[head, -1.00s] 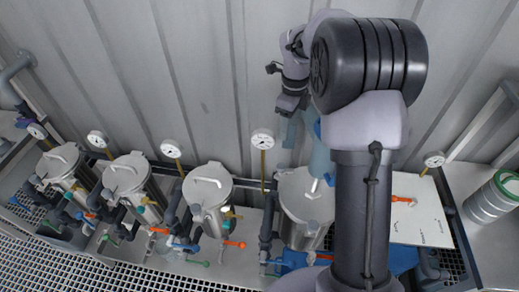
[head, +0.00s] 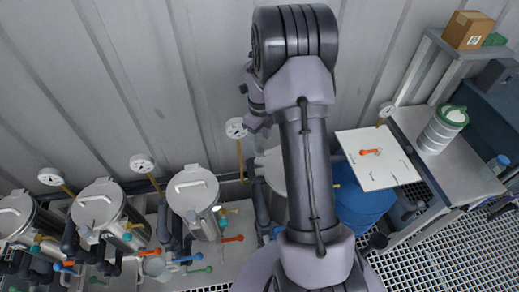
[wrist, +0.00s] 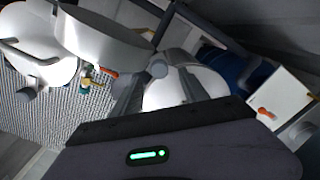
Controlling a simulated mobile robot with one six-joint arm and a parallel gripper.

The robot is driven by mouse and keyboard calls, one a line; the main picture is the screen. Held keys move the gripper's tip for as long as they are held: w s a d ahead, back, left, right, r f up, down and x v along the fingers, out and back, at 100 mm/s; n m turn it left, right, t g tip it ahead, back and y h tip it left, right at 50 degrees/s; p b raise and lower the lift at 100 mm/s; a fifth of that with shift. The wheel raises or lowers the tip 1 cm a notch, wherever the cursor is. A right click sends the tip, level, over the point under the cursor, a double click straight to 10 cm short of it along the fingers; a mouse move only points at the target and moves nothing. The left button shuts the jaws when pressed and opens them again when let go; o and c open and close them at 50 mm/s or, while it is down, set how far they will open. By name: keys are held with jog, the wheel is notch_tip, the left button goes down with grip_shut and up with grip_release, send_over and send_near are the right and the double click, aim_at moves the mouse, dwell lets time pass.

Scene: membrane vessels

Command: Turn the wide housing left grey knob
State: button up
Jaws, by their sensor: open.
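The widest metal vessel (head: 272,170), which I take for the wide housing, stands mostly hidden behind my arm in the head view. Only part of its pale lid shows there; a pale round lid (wrist: 183,88) in the wrist view may be the same one. I cannot make out its left grey knob in either current view. My gripper (head: 258,122) is above and behind this vessel, near the wall and partly covered by my arm. It is open, its fingers are hard to tell apart, and it touches no knob that I can see.
Several metal vessels, such as this one (head: 192,190), stand to the left with gauges (head: 236,128) and coloured valve handles. A white panel (head: 395,172) with an orange handle (head: 369,152) is to the right over a blue drum (head: 360,207). A shelf (head: 465,170) holds a canister (head: 440,130).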

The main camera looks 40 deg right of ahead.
aim_at(260, 150)
notch_tip(260, 150, down, 6)
jog(key=shift+r, duration=0.25)
grip_shut()
jog(key=shift+b, duration=0.3)
jog(key=shift+n, duration=0.4)
jog(key=n+b, duration=0.1)
jog(key=n, duration=0.1)
jog(key=shift+n+b, duration=0.3)
jog(key=shift+n, duration=0.1)
jog(key=shift+a+n+b, duration=0.1)
jog(key=shift+n+b, duration=0.45)
jog(key=shift+n, duration=2.05)
